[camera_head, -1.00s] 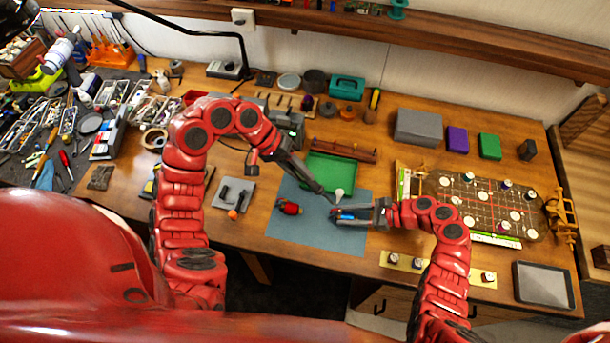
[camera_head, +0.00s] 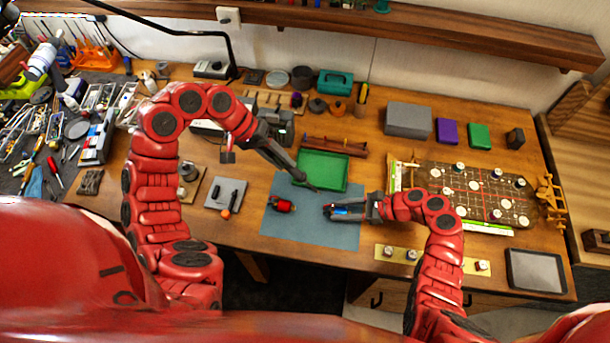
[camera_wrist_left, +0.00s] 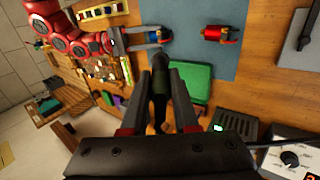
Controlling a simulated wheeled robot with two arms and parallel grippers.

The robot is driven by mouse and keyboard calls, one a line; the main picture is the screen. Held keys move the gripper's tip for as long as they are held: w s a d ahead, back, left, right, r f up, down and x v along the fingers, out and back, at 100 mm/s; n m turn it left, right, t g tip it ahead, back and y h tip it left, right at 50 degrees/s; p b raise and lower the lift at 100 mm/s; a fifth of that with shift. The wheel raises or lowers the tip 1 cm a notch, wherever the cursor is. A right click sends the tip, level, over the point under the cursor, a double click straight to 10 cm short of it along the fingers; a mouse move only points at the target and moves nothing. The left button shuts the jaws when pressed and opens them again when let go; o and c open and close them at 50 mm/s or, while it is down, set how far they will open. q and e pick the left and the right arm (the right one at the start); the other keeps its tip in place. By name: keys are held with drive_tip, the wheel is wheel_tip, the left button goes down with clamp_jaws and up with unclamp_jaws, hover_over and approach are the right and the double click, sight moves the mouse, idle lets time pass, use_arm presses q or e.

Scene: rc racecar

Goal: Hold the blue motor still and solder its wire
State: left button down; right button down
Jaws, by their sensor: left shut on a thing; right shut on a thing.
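The blue motor (camera_head: 341,211) is between the jaws of my right gripper (camera_head: 335,210), over the blue mat (camera_head: 310,236). The motor (camera_wrist_left: 158,35) also shows at the top of the left wrist view. My left gripper (camera_head: 280,158) is shut on a dark, slim soldering iron (camera_head: 303,180); the iron (camera_wrist_left: 160,80) points away from my left gripper (camera_wrist_left: 161,92) in the wrist view. Its tip is up and left of the blue motor, apart from it. The motor's wire is too small to make out.
A red motor (camera_head: 284,205) lies on the mat, left of the blue one. A green tray (camera_head: 322,154) is behind the mat. A grey plate (camera_head: 240,187) with tools is at left. A drilled board (camera_head: 470,207) with round pieces stands at right.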

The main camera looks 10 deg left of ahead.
idle(0.4)
drive_tip(key=shift+c, duration=1.8)
unclamp_jaws()
drive_tip(key=v, duration=1.1)
drive_tip(key=shift+w+d, duration=0.1)
drive_tip(key=shift+d, duration=0.15)
drive_tip(key=shift+d+r, duration=0.25)
